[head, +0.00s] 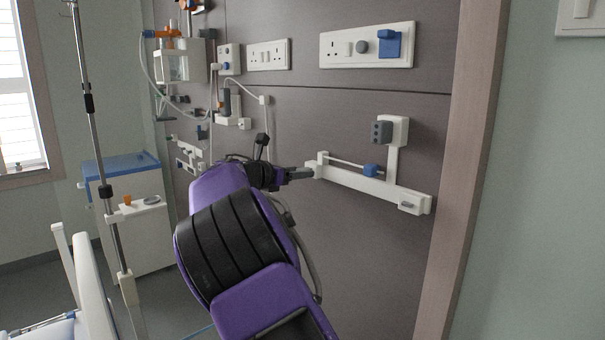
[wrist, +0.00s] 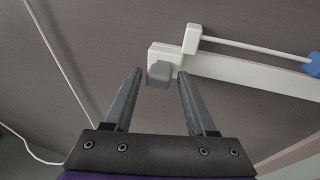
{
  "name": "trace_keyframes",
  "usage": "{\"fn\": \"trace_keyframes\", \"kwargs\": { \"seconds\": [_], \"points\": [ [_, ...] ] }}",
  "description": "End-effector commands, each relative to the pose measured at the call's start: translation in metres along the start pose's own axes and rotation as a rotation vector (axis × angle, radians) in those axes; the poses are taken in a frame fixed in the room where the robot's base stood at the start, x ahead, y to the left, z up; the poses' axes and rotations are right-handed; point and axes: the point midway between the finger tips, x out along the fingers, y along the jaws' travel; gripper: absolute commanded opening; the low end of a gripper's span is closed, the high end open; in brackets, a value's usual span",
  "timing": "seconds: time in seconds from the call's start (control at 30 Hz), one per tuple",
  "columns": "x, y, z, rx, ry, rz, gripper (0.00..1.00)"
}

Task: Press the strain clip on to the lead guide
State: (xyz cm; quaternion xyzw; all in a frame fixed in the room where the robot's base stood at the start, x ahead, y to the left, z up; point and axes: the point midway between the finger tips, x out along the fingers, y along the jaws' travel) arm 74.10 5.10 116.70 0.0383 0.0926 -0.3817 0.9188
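A white wall rail, which looks like the lead guide (head: 350,184), runs across the wall panel with a thin rod above it. Its left end also shows in the wrist view (wrist: 240,72). A small grey block, perhaps the strain clip (wrist: 160,74), sits at that left end, in line with the gap between my fingertips. I cannot tell if it is seated on the rail or how far ahead of the fingers it is. My gripper (wrist: 159,75) is open, with no finger visibly touching the block. In the head view my gripper (head: 305,173) reaches the rail's left end.
A blue piece (head: 371,170) is on the rod. A grey socket block (head: 382,132) on a white bracket stands above the rail. A small grey part (head: 408,205) is at the rail's right end. Cables hang on the wall to the left. An IV pole (head: 100,170) stands left.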

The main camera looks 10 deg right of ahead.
Motion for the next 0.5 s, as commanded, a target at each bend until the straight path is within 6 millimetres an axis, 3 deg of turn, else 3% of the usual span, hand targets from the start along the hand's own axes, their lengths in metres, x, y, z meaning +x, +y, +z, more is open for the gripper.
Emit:
{"fn": "trace_keyframes", "kwargs": {
  "seconds": [0.03,0.3,0.5],
  "points": [
    [-0.0001,0.0000,0.0000,0.000,0.000,0.000,0.46],
    [0.0000,-0.0002,0.0000,0.000,0.000,-0.001,0.00],
    [-0.0001,-0.0002,0.0000,0.000,0.000,-0.001,0.00]
  ]
}}
